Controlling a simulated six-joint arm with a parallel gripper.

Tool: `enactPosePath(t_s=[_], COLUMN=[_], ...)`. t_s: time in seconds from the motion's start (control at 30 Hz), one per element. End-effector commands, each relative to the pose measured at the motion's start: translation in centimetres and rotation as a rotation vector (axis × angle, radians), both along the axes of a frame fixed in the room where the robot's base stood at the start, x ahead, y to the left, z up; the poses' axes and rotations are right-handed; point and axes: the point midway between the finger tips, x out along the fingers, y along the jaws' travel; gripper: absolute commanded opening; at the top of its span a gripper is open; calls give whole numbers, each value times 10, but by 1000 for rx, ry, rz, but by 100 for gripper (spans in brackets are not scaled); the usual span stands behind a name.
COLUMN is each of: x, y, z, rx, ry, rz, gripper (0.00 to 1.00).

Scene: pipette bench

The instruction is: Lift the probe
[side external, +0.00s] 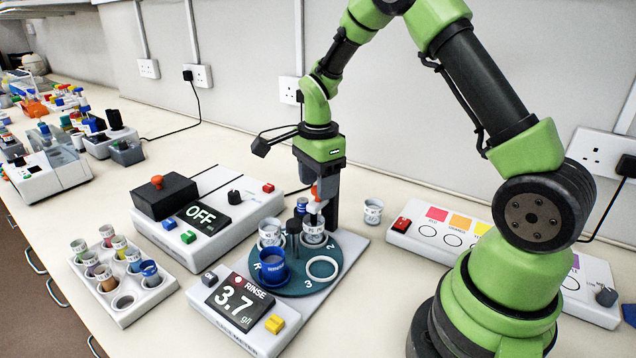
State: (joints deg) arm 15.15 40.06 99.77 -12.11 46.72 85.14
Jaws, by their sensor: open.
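My gripper (320,198) points down over the back of the dark teal turntable (322,254), with its jaws open. A small grey piece with an orange-red top (315,192) shows at the jaws, above a white-rimmed cup (314,233). I cannot tell whether this piece is the probe. A dark upright post (293,236) with a dark blue top stands near the turntable's middle. A second white-rimmed cup (270,233) and a blue cup (273,268) stand on the turntable. The meter (242,306) in front reads "RINSE 3.7 g/l".
A white rack (122,290) with several cups is at left. A lone cup (373,211) is right of my gripper. A white panel with coloured squares (435,236) lies at right. More bench clutter is far left.

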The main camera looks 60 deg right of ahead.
Motion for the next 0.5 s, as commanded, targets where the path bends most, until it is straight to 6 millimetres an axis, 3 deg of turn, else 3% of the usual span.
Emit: enactPosePath(t_s=[0.37,0.5], x=[0,0], y=[0,0], z=[-7,-7], rx=[0,0], ry=[-1,-1], rz=[1,1], gripper=[54,21])
